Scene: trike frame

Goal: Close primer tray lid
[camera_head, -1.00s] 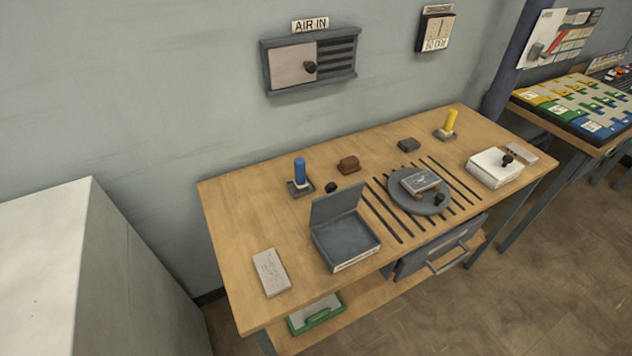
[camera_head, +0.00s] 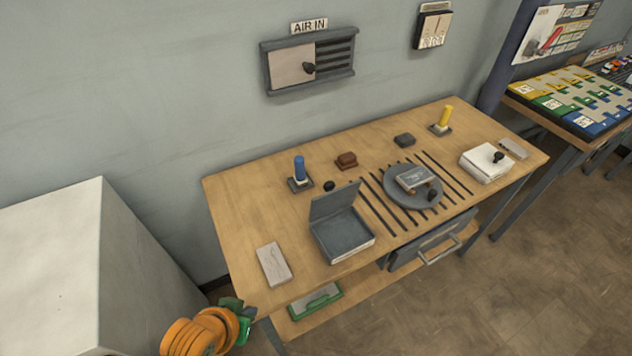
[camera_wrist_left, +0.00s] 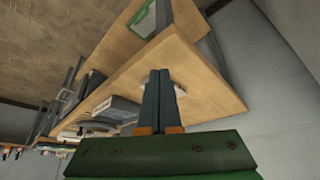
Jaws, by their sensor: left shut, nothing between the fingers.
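The primer tray (camera_head: 345,243) is a shallow grey box with a pale label on its front, on the wooden table. Its lid (camera_head: 334,201) stands raised at the back edge, so the tray is open and looks empty. The tray appears to show, partly hidden, in the left wrist view (camera_wrist_left: 117,108). My left gripper (camera_head: 240,304) is low at the table's front left corner, well apart from the tray. Its fingers (camera_wrist_left: 160,78) are shut with nothing between them in the left wrist view. My right gripper is out of view.
A pale flat block (camera_head: 273,263) lies left of the tray. A blue cylinder (camera_head: 299,168) and a brown block (camera_head: 346,160) stand behind; a round turntable (camera_head: 425,199) is to the right.

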